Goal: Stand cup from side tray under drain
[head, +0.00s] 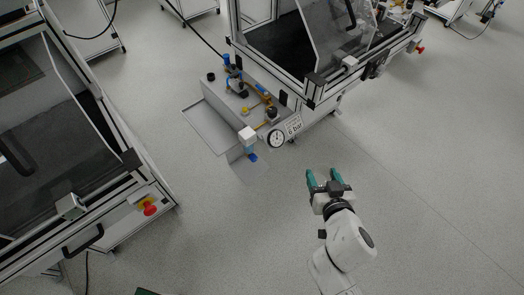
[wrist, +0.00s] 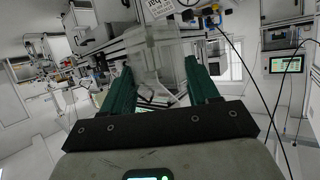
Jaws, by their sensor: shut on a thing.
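My gripper (head: 325,176), with teal fingers, is out over open floor at the lower right of centre in the head view. In the wrist view my gripper (wrist: 158,76) is shut on a clear, see-through cup (wrist: 158,68) between its fingers. The cup is hard to make out in the head view. A flat grey side tray (head: 203,128) juts from the left of the grey unit, up and left of my gripper. A white block (head: 247,136) with a blue part (head: 252,157) below it sits at the unit's front corner; I cannot tell whether this is the drain.
A round gauge (head: 277,138) and a label plate (head: 294,125) are at the unit's right end. Blue and brass fittings (head: 236,80) stand on top. A framed machine with a red button (head: 150,209) stands left. Floor (head: 420,170) right is clear.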

